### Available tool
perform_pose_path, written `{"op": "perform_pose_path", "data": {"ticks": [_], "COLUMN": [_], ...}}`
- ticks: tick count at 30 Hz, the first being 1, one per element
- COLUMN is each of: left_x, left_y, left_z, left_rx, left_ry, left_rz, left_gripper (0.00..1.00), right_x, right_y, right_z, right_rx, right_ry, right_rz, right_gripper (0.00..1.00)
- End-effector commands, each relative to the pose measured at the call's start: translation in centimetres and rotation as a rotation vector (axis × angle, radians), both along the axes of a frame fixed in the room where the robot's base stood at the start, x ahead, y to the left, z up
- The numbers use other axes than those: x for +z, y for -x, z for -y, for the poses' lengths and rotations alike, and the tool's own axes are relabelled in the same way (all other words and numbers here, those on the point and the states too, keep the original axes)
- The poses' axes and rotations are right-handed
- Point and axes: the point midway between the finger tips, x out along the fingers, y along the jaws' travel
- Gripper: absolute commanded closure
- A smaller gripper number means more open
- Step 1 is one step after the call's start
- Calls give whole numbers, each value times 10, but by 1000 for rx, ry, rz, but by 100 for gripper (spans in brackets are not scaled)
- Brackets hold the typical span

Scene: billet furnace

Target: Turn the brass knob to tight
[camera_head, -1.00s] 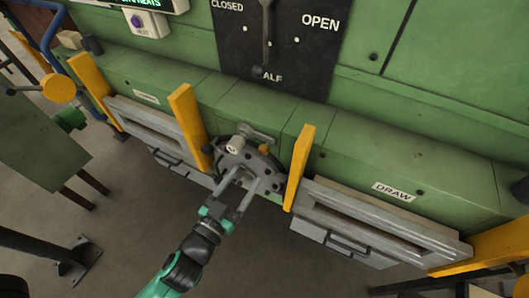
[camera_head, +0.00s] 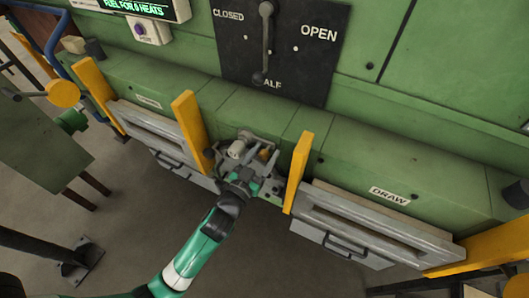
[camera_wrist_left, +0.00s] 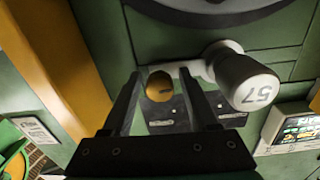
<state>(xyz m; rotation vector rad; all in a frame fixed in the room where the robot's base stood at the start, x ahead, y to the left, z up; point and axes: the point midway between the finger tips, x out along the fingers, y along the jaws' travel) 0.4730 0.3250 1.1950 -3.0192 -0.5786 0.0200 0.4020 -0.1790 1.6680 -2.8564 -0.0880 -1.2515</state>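The brass knob (camera_wrist_left: 159,86) shows in the left wrist view between my left gripper's two fingers, a little beyond their tips as far as I can see. In the head view the knob (camera_head: 263,154) is a small yellow spot on the fitting between two yellow posts, partly hidden by my gripper. My left gripper (camera_head: 255,162) is open, with its dark fingers (camera_wrist_left: 162,85) apart on either side of the knob. No contact with the knob is visible. My right gripper is not in view.
A white knob marked 57 (camera_wrist_left: 247,82) sits just right of the fingers in the wrist view. Yellow posts (camera_head: 190,128) and (camera_head: 299,170) flank the fitting closely. The CLOSED/OPEN lever (camera_head: 266,40) is above. A DRAW label (camera_head: 390,196) marks the right side.

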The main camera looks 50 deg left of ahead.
Motion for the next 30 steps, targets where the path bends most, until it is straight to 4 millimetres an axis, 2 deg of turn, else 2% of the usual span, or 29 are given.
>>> {"op": "perform_pose_path", "data": {"ticks": [1,2,9,20,30], "left_x": [0,0,0,0,2], "left_y": [0,0,0,0,0], "left_z": [0,0,0,0,1], "left_rx": [0,0,0,-1,-1], "left_ry": [0,0,0,-17,-172], "left_rz": [0,0,0,-8,-75], "left_gripper": [51,57,100,100,100], "right_x": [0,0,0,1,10], "right_y": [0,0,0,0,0], "right_z": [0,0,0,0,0], "right_rx": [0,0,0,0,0], "right_ry": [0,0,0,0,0], "right_rz": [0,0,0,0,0], "right_gripper": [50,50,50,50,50]}}
